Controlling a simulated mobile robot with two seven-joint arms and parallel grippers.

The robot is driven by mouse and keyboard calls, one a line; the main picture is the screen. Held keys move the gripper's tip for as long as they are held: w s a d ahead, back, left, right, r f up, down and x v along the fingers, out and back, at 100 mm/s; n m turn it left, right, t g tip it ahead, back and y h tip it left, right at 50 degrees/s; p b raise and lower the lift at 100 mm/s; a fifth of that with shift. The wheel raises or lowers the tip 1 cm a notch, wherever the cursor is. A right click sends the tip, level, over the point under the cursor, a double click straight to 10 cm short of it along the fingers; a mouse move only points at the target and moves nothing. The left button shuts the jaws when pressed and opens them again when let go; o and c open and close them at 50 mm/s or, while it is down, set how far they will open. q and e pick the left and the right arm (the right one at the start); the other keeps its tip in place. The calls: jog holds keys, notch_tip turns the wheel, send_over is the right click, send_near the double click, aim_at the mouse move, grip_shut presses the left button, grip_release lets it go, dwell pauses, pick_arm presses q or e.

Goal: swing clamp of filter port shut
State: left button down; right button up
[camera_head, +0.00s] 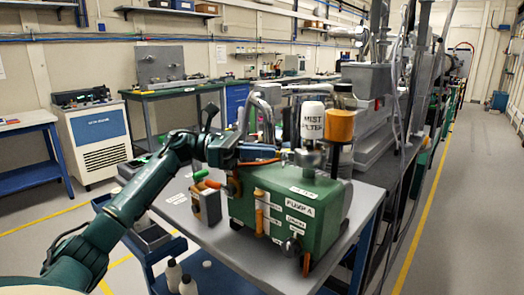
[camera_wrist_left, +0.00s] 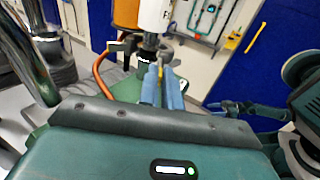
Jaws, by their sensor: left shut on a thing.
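The white mist filter (camera_head: 312,122) stands upright above the green pump (camera_head: 330,222) on the grey cart top. In the left wrist view, the filter (camera_wrist_left: 154,14) stands on a dark neck. A dark clamp (camera_wrist_left: 126,46) sits around this neck, partly hidden by the fingers. My left gripper (camera_head: 276,152) reaches in from the left beside the filter's foot. In the wrist view, its blue fingers (camera_wrist_left: 161,76) are close together and shut on a small part at the clamp, likely its lever. How far the clamp is closed cannot be told. My right gripper is not in view.
An amber container (camera_head: 340,126) stands right of the filter, and curved metal pipes (camera_head: 266,112) rise behind it. An orange hose (camera_wrist_left: 100,72) runs near the fingers. A small box (camera_head: 207,204) stands left of the pump. White bottles (camera_head: 174,272) stand lower on the cart (camera_head: 232,268).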

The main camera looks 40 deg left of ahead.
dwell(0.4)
pick_arm(q)
jog(key=c, duration=1.6)
grip_release()
jog(key=b+v, duration=0.2)
jog(key=v, duration=1.1)
jog(key=shift+w+a, duration=0.15)
